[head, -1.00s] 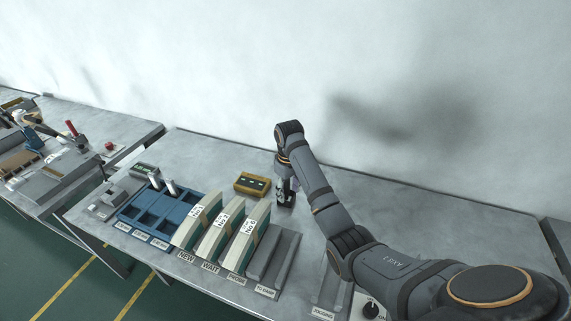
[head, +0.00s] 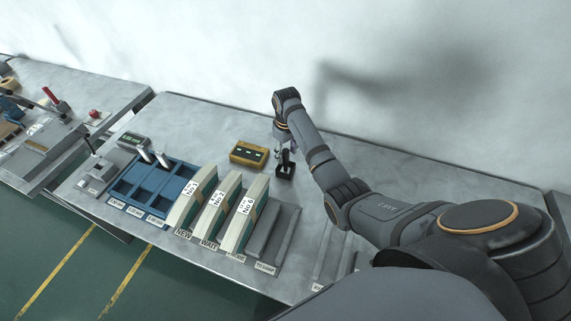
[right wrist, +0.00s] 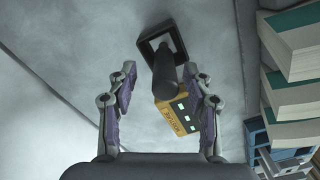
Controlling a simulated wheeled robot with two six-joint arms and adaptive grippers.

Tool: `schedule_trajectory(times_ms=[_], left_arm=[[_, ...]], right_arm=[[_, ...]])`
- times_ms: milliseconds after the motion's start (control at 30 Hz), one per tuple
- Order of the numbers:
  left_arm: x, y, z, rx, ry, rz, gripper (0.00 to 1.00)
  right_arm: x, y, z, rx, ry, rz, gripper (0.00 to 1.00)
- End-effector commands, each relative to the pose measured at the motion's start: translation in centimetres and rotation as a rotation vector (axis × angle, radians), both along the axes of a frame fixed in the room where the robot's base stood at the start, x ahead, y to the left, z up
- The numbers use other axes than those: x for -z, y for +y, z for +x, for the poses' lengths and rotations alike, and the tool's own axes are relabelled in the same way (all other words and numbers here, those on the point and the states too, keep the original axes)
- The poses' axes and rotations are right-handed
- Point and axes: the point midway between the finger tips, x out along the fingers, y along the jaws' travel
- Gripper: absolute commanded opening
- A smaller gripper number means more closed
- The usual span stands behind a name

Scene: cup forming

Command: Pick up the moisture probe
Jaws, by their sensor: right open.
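The moisture probe appears to be the dark handle (right wrist: 163,74) rising from a black square stand (right wrist: 150,48) in the right wrist view. In the head view the stand and handle (head: 286,168) are on the bench, right of the yellow meter box (head: 249,153). My right gripper (right wrist: 164,82) is open, its two fingers on either side of the handle with a gap on both sides. In the head view my right gripper (head: 282,141) is at the stand's far side, partly overlapping it. My left gripper is not in view.
Several standing binder-like blocks (head: 213,215) and a blue tray (head: 160,187) are left of the stand. Grey empty slots (head: 272,234) lie in front of it. A wall rises behind the bench. Bare bench lies around the stand.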

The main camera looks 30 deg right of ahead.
Motion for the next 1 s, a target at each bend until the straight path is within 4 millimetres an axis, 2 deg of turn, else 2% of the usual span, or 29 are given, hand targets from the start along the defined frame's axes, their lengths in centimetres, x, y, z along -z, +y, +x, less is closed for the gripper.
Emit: schedule_trajectory(times_ms=[133,233,367,533,900,1000], left_arm=[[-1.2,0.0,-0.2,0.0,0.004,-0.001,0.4],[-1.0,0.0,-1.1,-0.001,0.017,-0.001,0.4],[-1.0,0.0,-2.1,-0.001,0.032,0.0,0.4],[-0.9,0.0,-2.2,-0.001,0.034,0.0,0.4],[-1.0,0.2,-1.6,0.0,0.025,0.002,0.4],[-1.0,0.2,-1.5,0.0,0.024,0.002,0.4]], right_arm=[[2.3,0.5,-0.3,-0.001,0.007,0.002,0.51],[3.9,0.5,-0.2,-0.001,0.005,0.001,0.51],[4.7,0.4,-0.2,-0.001,0.003,0.0,0.51],[4.7,0.4,-0.2,-0.001,0.002,0.0,0.51],[4.7,0.4,-0.2,0.0,0.002,0.0,0.0],[4.6,0.4,-0.2,0.0,0.001,0.001,0.0]])
